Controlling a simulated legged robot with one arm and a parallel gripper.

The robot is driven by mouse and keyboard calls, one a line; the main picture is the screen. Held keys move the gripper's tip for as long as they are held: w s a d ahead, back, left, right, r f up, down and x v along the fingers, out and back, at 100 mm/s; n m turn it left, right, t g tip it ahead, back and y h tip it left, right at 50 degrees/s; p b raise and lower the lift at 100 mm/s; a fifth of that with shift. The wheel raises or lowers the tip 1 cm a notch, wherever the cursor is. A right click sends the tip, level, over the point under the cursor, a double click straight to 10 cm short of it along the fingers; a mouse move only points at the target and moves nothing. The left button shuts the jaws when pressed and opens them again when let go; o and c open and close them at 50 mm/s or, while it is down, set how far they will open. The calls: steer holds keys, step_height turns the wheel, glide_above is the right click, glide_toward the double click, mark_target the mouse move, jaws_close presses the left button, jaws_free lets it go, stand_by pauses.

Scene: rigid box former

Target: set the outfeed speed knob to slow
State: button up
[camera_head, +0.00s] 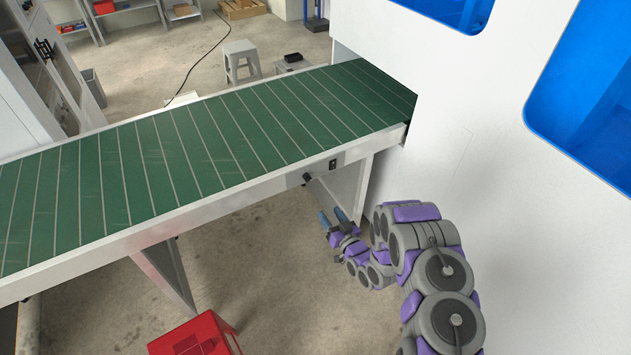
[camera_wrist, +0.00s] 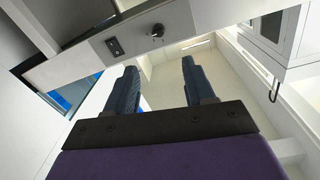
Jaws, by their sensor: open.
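A small dark knob (camera_head: 307,178) sits on the side rail of the green conveyor (camera_head: 226,127), left of a small black switch (camera_head: 332,165). In the wrist view the knob (camera_wrist: 157,31) shows on the grey rail (camera_wrist: 140,42), with the switch (camera_wrist: 114,46) to its left. A light pointer or mark shows on the knob, but its setting cannot be read. My gripper (camera_head: 330,217) is below and slightly right of the knob, apart from it. In the wrist view its two fingers (camera_wrist: 164,78) stand apart, with nothing between them, pointing toward the rail.
A large white machine housing (camera_head: 480,130) with blue windows stands close to my arm on the right. Conveyor legs (camera_head: 166,272) stand below the belt. A grey stool (camera_head: 241,62) is behind it.

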mark_target(310, 180)
steer(key=x, duration=0.9)
steer(key=b+x, duration=0.1)
steer(key=x, duration=0.4)
steer(key=shift+w+d+r, duration=0.1)
steer(key=shift+w+r, duration=0.1)
steer(key=shift+w, duration=0.2)
steer(key=shift+x, duration=0.75)
steer(key=shift+w+a+f, duration=0.1)
steer(key=shift+w+a, duration=0.25)
steer(key=shift+a, duration=0.05)
steer(key=shift+d, duration=0.15)
steer(key=c, duration=0.3)
jaws_close()
